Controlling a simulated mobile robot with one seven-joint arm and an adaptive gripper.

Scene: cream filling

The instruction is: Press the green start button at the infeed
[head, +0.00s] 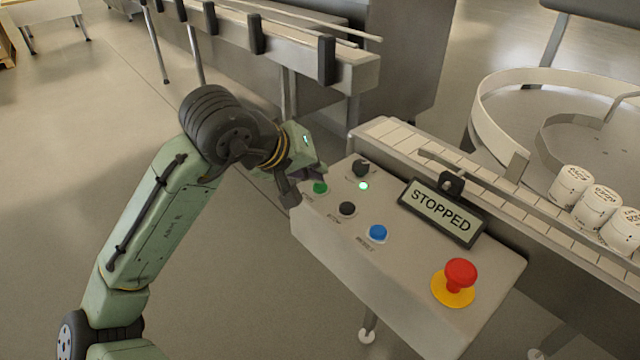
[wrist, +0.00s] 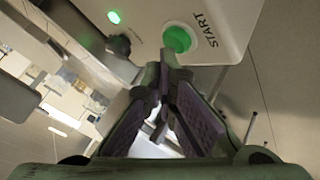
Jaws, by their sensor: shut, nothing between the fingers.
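The green start button (head: 320,188) sits at the far left corner of the grey control panel (head: 330,240). In the wrist view the green button (wrist: 177,39) shows beside the word START, just beyond my fingertips. My gripper (head: 318,174) is at the panel's left end, right by the button; it also shows in the wrist view (wrist: 170,66). Its fingers are shut and empty, with the tips close to the button. I cannot tell whether they touch it. The display (head: 440,211) reads STOPPED.
A black stop button (head: 347,208), a blue reset button (head: 377,232), a black knob (head: 361,168), a lit green lamp (head: 364,186) and a red emergency button (head: 460,273) share the panel. A conveyor (head: 400,140) with white cups (head: 598,205) runs behind. Open floor lies left.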

